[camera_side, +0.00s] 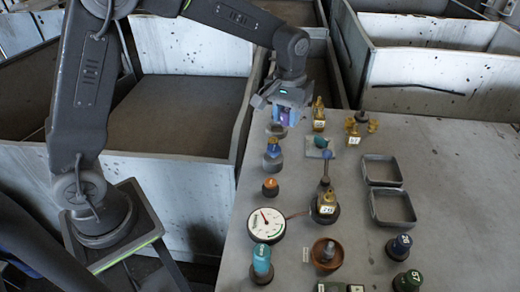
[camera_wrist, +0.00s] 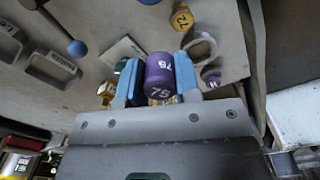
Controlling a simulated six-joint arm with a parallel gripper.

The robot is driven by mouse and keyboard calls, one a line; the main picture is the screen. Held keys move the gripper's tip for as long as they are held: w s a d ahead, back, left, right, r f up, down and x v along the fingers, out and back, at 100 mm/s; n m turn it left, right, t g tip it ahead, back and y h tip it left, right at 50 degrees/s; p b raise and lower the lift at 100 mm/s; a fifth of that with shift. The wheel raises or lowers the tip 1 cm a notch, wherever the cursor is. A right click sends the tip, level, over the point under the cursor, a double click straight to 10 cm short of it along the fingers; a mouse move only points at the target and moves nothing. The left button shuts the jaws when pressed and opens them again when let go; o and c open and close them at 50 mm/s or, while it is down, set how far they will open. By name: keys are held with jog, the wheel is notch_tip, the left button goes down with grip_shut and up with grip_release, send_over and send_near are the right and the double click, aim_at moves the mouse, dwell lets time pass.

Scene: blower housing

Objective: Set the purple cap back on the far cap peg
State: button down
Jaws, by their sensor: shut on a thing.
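My gripper (camera_side: 284,112) is near the far left corner of the table, pointing down. It is shut on the purple cap (camera_wrist: 160,75), which is marked 75. The cap sits between the two blue fingers in the wrist view and shows as a small purple patch (camera_side: 283,118) in the side view. A grey round base (camera_side: 277,130), apparently the far cap peg, shows just below the gripper in the side view. The peg's top is hidden, and I cannot tell whether the cap touches it.
A blue-topped part (camera_side: 273,149) and an orange-topped part (camera_side: 270,187) stand in line nearer the camera. A brass fitting (camera_side: 319,124) stands close right of the gripper. A lever with a blue ball (camera_wrist: 77,48) and two empty trays (camera_side: 382,171) are farther off.

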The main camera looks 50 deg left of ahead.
jog(key=shift+a+m, duration=0.3)
jog(key=shift+m, duration=0.3)
jog(key=m, duration=0.6)
jog(key=s+d+r, duration=0.1)
jog(key=s+d, duration=0.1)
jog(key=d, duration=0.4)
jog(key=s+d+r, duration=0.1)
jog(key=d, duration=0.6)
jog(key=s+d+r, duration=0.1)
jog(key=s+d, duration=0.1)
jog(key=d, duration=0.4)
jog(key=shift+s+d+r, duration=0.15)
jog(key=shift+s+d, duration=0.2)
jog(key=shift+s+d+f, duration=0.1)
jog(key=shift+f, duration=2.35)
jog(key=shift+f, duration=0.2)
jog(key=shift+f, duration=0.3)
